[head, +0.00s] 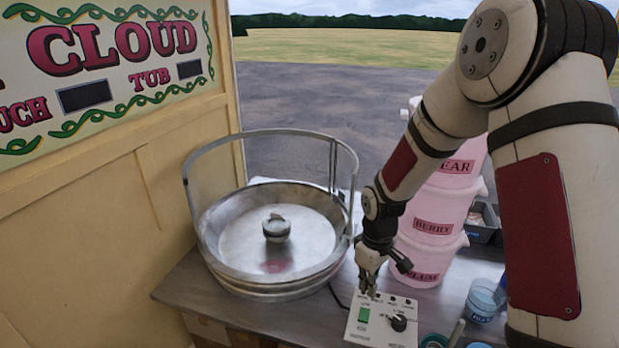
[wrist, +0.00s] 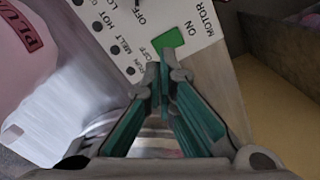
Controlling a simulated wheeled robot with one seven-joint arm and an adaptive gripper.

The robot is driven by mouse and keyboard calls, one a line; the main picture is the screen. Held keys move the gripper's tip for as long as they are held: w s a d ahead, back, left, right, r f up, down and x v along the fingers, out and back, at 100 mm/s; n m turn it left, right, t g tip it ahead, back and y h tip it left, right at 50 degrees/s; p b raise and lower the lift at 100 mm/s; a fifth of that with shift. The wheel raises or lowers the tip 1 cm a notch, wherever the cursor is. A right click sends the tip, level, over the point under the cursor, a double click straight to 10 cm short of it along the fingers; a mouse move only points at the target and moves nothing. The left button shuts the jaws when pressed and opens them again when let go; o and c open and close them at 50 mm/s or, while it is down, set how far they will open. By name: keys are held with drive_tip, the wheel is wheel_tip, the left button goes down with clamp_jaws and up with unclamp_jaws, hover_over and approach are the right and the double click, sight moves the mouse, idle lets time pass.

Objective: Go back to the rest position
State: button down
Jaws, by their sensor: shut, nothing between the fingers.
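My gripper (head: 371,284) is at the white control box (head: 381,325) on the counter, just above its back edge in the head view. In the wrist view my gripper (wrist: 164,92) has its fingertips together and empty, close to the green switch (wrist: 173,41). The switch (head: 364,314) sits on the box's left side, and a dark knob (head: 398,322) is to its right. Whether the fingertips touch the box (wrist: 123,22) I cannot tell. Its lettering includes MOTOR, ON, OFF, HOT and MELT.
A round metal floss bowl (head: 270,292) with a raised rail stands left of my gripper. Pink stacked tubs (head: 433,226) stand close behind my arm. A blue-labelled cup (head: 482,302) stands to the right. A yellow wall (head: 120,190) closes the left side.

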drive_tip(key=s+r+m+t+h, duration=0.15)
drive_tip(key=s+r, duration=0.25)
drive_tip(key=r, duration=0.6)
drive_tip(key=s+r+m+t+y, duration=0.15)
drive_tip(key=s+r, duration=0.25)
drive_tip(key=r, duration=0.7)
drive_tip(key=s+r+m+t, duration=0.1)
drive_tip(key=s+r+m, duration=0.1)
drive_tip(key=s+r, duration=0.2)
drive_tip(key=s+r+m+t, duration=0.1)
drive_tip(key=s+r, duration=0.3)
drive_tip(key=s, duration=0.6)
drive_tip(key=shift+s+r+m+t, duration=0.25)
drive_tip(key=shift+s+m+t, duration=0.1)
drive_tip(key=shift+m, duration=0.35)
drive_tip(key=shift+a, duration=0.1)
